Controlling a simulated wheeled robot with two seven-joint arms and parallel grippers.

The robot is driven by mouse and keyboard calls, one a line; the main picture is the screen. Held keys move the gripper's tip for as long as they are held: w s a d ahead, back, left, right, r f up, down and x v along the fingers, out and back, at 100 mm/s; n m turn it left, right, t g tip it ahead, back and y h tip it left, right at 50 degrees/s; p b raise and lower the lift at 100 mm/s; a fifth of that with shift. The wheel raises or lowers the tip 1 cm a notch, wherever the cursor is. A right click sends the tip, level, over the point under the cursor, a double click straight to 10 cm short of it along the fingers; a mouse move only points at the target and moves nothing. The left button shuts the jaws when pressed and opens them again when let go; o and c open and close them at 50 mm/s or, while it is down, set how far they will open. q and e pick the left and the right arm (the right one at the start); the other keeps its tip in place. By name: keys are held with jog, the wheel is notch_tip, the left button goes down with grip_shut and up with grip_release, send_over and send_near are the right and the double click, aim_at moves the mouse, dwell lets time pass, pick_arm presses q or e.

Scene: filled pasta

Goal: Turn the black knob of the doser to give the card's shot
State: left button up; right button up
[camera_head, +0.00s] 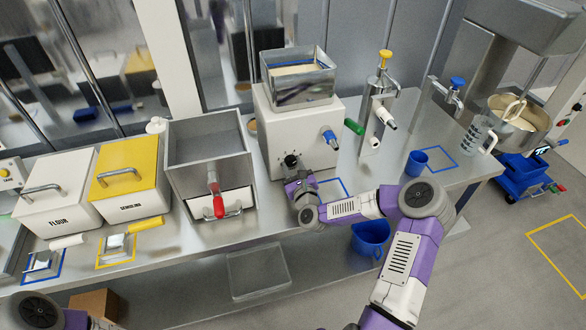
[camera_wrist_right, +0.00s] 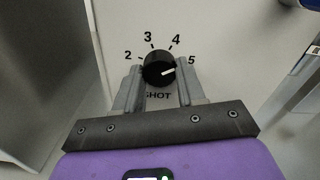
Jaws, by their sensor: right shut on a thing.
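The doser (camera_head: 300,125) is a white box with a steel hopper on top and a blue nozzle (camera_head: 329,138) on its right. Its black knob (camera_head: 290,160) is low on the front face. In the right wrist view the black knob (camera_wrist_right: 157,66) sits among the printed numbers 2 to 5 above the word SHOT. Its white mark points right, close to the 5. My right gripper (camera_wrist_right: 158,85) is shut on the knob, one finger on each side; it also shows in the head view (camera_head: 294,176). My left gripper is out of view. I cannot make out the card.
A yellow-topped dispenser (camera_head: 380,85), a blue cup (camera_head: 416,163) and a clear jug (camera_head: 474,133) stand right. A blue bucket (camera_head: 370,240) is below the bench.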

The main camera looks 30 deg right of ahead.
jog(key=n+b, duration=0.2)
jog(key=n, duration=0.2)
jog(key=shift+n, duration=0.4)
jog(key=n+b, duration=0.2)
jog(key=n, duration=0.1)
jog(key=shift+n, duration=0.3)
jog(key=n+b, duration=0.4)
jog(key=n, duration=0.1)
jog(key=shift+b, duration=0.3)
jog(key=shift+d+r+n+b, duration=0.1)
jog(key=shift+r+n+b, duration=0.05)
jog(key=shift+n+b, duration=1.35)
jog(key=o, duration=1.1)
jog(key=shift+n, duration=0.3)
jog(key=shift+c, duration=0.2)
